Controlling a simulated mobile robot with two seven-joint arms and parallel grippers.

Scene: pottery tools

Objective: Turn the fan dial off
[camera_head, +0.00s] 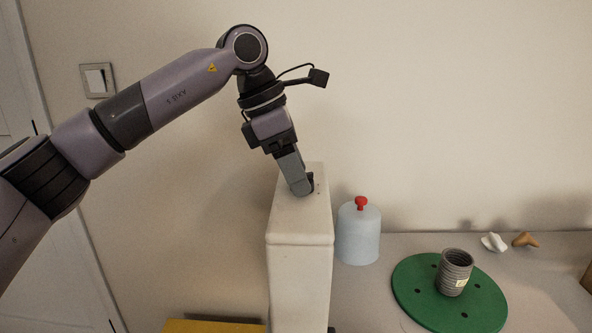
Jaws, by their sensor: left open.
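My left gripper (304,188) points down at the top of a tall white box-shaped unit (299,255), which looks like the fan housing. Its fingertips are at or just above the unit's top face, towards the back. A small dark piece shows beside the fingertips, partly hidden by them; I cannot tell whether it is the dial or part of a finger. The dial's setting cannot be read. The gripper is seen from the side, so the gap between its fingers hardly shows. My right gripper is not in view.
A pale blue jar (358,235) with a red knob stands close to the unit's right. A green disc (415,285) carries a ribbed grey cup (455,272). White (494,242) and brown (526,240) small pieces lie behind. A yellow surface (214,326) is at lower left.

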